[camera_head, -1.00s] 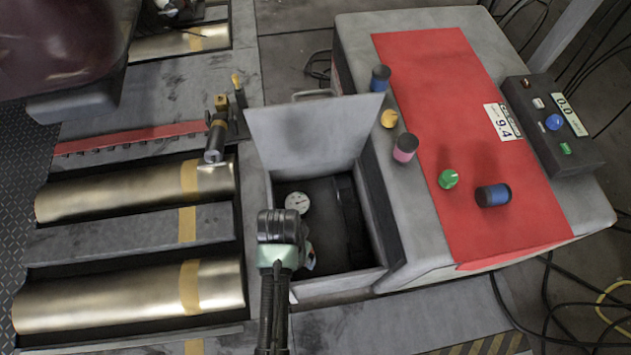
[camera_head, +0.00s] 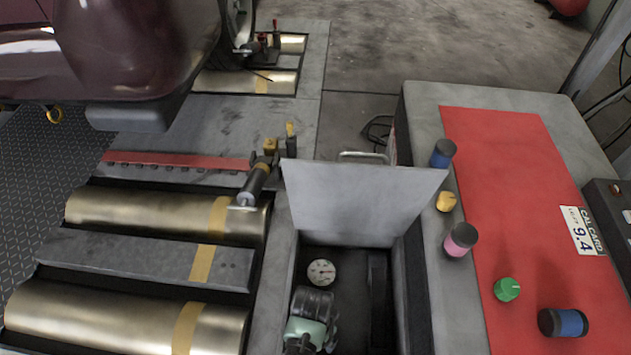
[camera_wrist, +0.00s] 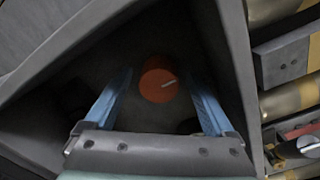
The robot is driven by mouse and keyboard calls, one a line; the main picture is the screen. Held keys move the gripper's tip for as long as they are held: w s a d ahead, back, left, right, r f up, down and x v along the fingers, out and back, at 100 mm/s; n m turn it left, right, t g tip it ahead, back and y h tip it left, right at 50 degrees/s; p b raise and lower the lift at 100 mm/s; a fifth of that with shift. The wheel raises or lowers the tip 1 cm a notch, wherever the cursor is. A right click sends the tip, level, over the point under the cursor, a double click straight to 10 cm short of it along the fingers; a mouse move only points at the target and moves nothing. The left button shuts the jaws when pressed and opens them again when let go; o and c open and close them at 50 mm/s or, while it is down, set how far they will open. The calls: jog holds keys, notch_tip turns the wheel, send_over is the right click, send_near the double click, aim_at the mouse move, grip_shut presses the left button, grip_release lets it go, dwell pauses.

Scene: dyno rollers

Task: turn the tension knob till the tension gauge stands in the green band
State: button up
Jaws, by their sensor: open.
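In the head view my arm's end hides the knob. The gauge (camera_head: 321,272), a small white round dial, sits in the box just beyond my wrist. Its needle and any green band are too small to read.
The box's raised grey lid (camera_head: 360,205) stands behind the gauge, and the box walls (camera_head: 415,290) are close around my gripper. Metal rollers (camera_head: 130,315) lie to the left. A red-topped cabinet (camera_head: 525,190) with bottles and a green knob (camera_head: 507,289) stands right.

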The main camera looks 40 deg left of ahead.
jog(key=shift+f, duration=0.65)
jog(key=c, duration=1.4)
jog(key=shift+r, duration=0.1)
jog(key=shift+n, duration=0.3)
